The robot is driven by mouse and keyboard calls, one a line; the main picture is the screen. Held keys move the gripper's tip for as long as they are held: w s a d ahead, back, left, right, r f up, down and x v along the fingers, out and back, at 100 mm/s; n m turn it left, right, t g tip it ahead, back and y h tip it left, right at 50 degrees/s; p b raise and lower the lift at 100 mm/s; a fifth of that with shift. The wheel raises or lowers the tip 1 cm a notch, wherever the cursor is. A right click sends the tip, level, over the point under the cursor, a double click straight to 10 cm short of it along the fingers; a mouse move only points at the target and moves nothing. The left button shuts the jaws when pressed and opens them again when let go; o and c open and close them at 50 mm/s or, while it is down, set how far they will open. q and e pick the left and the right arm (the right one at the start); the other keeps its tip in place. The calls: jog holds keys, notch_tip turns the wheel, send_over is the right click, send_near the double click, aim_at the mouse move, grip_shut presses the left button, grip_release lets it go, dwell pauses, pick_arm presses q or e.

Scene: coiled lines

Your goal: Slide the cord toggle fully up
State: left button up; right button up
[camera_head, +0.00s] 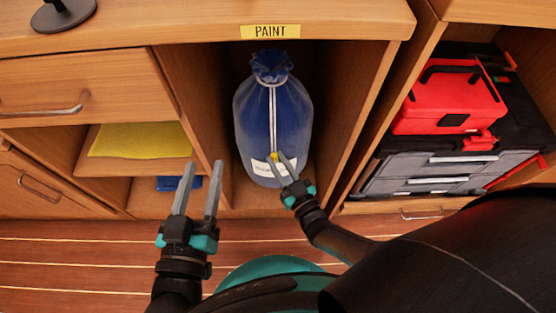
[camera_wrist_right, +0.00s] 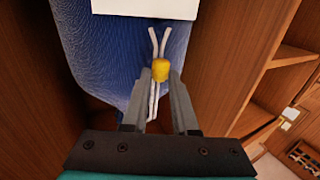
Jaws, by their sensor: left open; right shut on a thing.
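A blue drawstring bag (camera_head: 258,115) stands upright in the open compartment under the yellow PAINT label. Its neck is gathered at the top, and a white cord (camera_head: 272,110) hangs down its front. The yellow cord toggle (camera_head: 274,156) is low on the cord, near a white label (camera_head: 262,169). My right gripper (camera_head: 283,163) is shut on the toggle, which shows between its fingertips in the right wrist view (camera_wrist_right: 160,70). Cord ends (camera_wrist_right: 153,100) hang between the fingers. My left gripper (camera_head: 201,175) is open and empty, in front of the cabinet to the left of the bag.
The compartment's side walls stand close on both sides of the bag. A red toolbox (camera_head: 447,100) sits on a grey drawer case (camera_head: 430,172) at right. A yellow cloth (camera_head: 140,139) lies on the left shelf. A dark round base (camera_head: 64,14) stands on the countertop.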

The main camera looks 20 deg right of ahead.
grip_shut()
dwell(1.1)
